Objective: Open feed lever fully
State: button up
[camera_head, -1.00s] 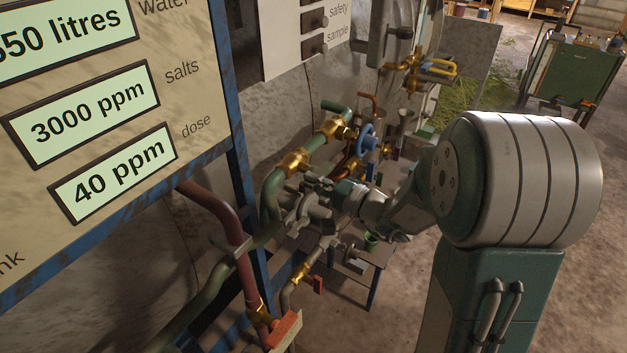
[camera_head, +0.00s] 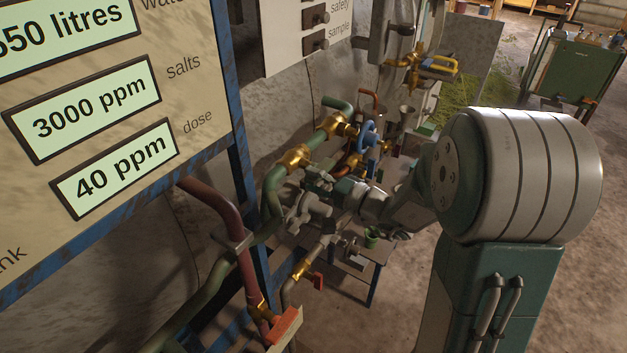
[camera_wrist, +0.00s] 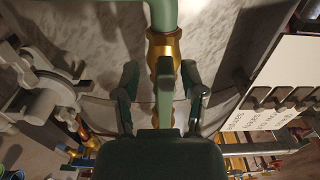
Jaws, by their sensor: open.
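In the wrist view, a green lever handle (camera_wrist: 165,96) stands out below a brass valve (camera_wrist: 163,45) on a green pipe (camera_wrist: 163,10). It looks like the feed lever, though no label on it is readable. My gripper (camera_wrist: 160,70) is open, with one dark finger on each side of the handle; a gap shows on both sides. The handle's lower end is hidden behind the gripper body. In the head view, my gripper (camera_head: 303,207) is beside the green pipework, just below a brass valve (camera_head: 293,159); the handle is hard to make out there.
A blue handwheel (camera_head: 369,135) and other brass valves are close behind my gripper. A red-handled valve (camera_head: 285,326) on a red pipe (camera_head: 231,232) is in front. A panel with readouts (camera_head: 110,110) fills the left.

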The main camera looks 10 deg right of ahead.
jog(key=v, duration=1.2)
jog(key=shift+a, duration=0.1)
